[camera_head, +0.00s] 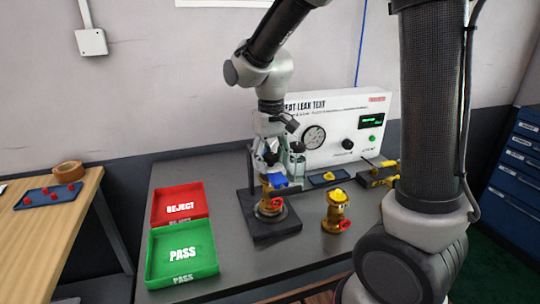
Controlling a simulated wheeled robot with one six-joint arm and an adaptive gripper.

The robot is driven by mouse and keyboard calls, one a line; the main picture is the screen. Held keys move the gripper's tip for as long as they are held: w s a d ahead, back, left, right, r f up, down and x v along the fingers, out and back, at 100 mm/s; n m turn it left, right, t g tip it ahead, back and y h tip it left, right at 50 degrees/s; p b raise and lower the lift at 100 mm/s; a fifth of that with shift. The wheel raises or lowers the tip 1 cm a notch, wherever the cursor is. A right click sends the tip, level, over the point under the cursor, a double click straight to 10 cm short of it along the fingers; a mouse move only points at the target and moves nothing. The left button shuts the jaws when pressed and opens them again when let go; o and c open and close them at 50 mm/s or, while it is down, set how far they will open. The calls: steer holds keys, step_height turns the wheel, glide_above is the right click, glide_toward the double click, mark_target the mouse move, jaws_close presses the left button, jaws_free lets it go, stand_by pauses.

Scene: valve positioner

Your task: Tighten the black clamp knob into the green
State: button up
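My gripper (271,158) points down over a black test stand (262,228) on the grey bench. A yellow valve (269,205) with a red part stands on the stand, below my gripper. A blue piece (276,181) shows between my gripper and the valve; I cannot tell whether my gripper touches it. The clamp knob cannot be made out clearly, as my gripper and wrist cover the upper part of the stand. No green mark shows on the stand. My fingers are too small and overlapped to tell open from shut.
A second yellow valve (337,211) stands right of the stand. Behind is a white leak test panel (330,110) with a gauge and black dial.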

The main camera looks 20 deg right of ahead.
steer(key=shift+r, duration=0.15)
steer(key=shift+w+r, duration=0.1)
steer(key=shift+r, duration=2.95)
steer(key=shift+s+d+f+n, duration=0.3)
steer(key=shift+s+f+n, duration=0.2)
steer(key=shift+s+f, duration=0.35)
steer(key=s+d+r+m+t, duration=0.1)
steer(key=s+d+r+t, duration=0.1)
steer(key=s+d, duration=0.5)
steer(key=s+d+r+m+t, duration=0.1)
steer(key=s+d+r+t, duration=0.1)
steer(key=s+d+r, duration=0.2)
steer(key=s+d, duration=0.3)
steer(key=s, duration=0.3)
steer(key=shift+s+m+t, duration=0.15)
steer(key=shift+m+t, duration=0.15)
steer(key=shift+d+r, duration=0.1)
